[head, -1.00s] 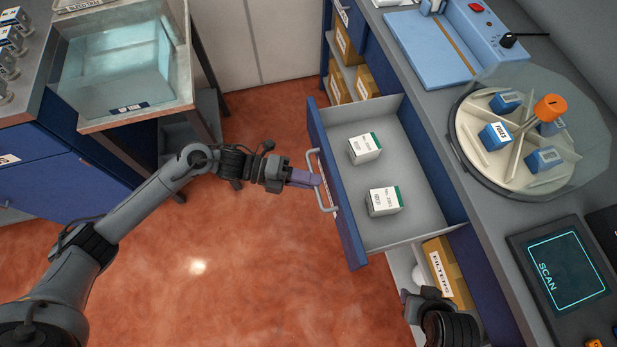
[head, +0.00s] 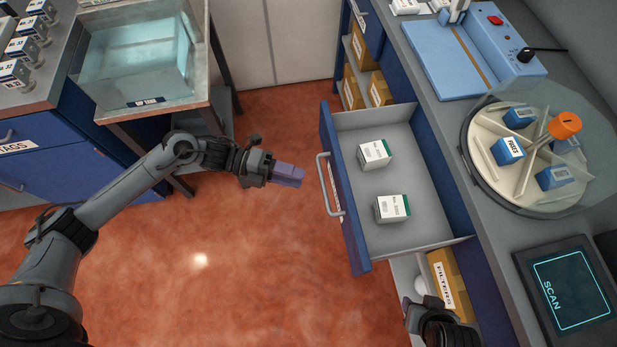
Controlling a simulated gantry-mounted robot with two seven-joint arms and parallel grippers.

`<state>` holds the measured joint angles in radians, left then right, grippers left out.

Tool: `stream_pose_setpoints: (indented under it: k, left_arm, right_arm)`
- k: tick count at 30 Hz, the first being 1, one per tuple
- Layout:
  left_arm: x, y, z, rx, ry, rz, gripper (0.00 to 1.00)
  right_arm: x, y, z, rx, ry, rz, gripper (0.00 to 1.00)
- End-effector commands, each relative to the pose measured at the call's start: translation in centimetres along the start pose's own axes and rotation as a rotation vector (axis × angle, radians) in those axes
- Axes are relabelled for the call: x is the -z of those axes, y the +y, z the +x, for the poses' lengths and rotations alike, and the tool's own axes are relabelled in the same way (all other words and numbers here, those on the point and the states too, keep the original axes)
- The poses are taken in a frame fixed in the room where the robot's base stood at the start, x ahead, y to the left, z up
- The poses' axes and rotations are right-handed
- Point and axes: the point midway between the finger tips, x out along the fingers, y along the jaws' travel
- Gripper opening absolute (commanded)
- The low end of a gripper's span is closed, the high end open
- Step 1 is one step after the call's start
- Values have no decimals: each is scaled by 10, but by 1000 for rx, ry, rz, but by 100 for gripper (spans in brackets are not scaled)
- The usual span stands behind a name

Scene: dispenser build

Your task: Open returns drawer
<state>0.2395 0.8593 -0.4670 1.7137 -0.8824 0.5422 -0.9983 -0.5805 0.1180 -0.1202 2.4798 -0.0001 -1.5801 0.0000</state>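The blue-fronted drawer (head: 425,232) stands pulled out from the right-hand counter. Two white boxes with green edges lie inside it, a far box (head: 373,154) and a near box (head: 391,209). Its light grey bar handle (head: 325,187) is on the front; the label beside it is mostly hidden. My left gripper (head: 288,174) is left of the handle, with a visible gap, and holds nothing I can see. Its purple fingers look close together, but I cannot tell whether they are open. My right gripper (head: 420,318) is at the bottom edge, its fingers mostly hidden.
A shelf under the drawer holds a FILTERS box (head: 448,284). The counter carries a blue device (head: 455,55), a round divided carousel (head: 480,170) and a SCAN pad (head: 568,285). A clear bin (head: 137,60) stands upper left. The red floor between is clear.

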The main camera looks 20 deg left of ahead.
Motion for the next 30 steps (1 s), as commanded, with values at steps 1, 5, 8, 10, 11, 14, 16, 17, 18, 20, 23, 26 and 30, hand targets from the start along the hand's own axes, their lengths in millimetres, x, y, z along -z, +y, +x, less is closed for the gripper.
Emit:
stream_pose_setpoints:
  k: [1, 5, 8, 10, 11, 14, 16, 17, 18, 20, 23, 26, 30]
  left_arm:
    - [0, 0, -9, -3, -1, -1, 37]
    - [0, 0, -27, -3, -1, -1, 37]
    - [0, 0, -36, -1, -1, -1, 37]
    - [0, 0, -40, -1, -1, 0, 37]
    - [0, 0, -41, -1, 0, 0, 37]
    - [0, 0, -43, 1, 0, 0, 37]
    - [0, 0, -43, 1, 0, 0, 37]
    - [0, 0, -43, 1, 0, 0, 37]
    - [0, 0, -43, 1, 0, 0, 37]
    - [0, 0, -43, 1, 0, 0, 37]
    - [0, 0, -43, 1, 0, 0, 37]
    - [0, 0, -42, 1, 0, 0, 37]
    - [0, 0, -42, 1, 1, 0, 37]
  right_arm:
    - [0, 0, -2, -1, 0, -2, 43]
    - [1, 1, -3, -4, 0, -5, 43]
    - [1, 2, -3, -5, -1, -6, 43]
    - [1, 2, -3, -5, -1, -6, 43]
    - [1, 2, -3, -5, -1, -6, 43]
    - [1, 2, -4, -5, -1, -6, 43]
    - [1, 2, -4, -5, 0, -6, 43]
    - [1, 2, -3, -5, 0, -5, 43]
    - [1, 1, -3, -4, 0, -5, 43]
    - [1, 1, -4, -4, 0, -4, 43]
    - [1, 1, -4, -2, 0, -2, 43]
    - [1, 0, -4, -1, 1, 0, 43]
    - [3, 0, -4, 1, 4, 2, 43]
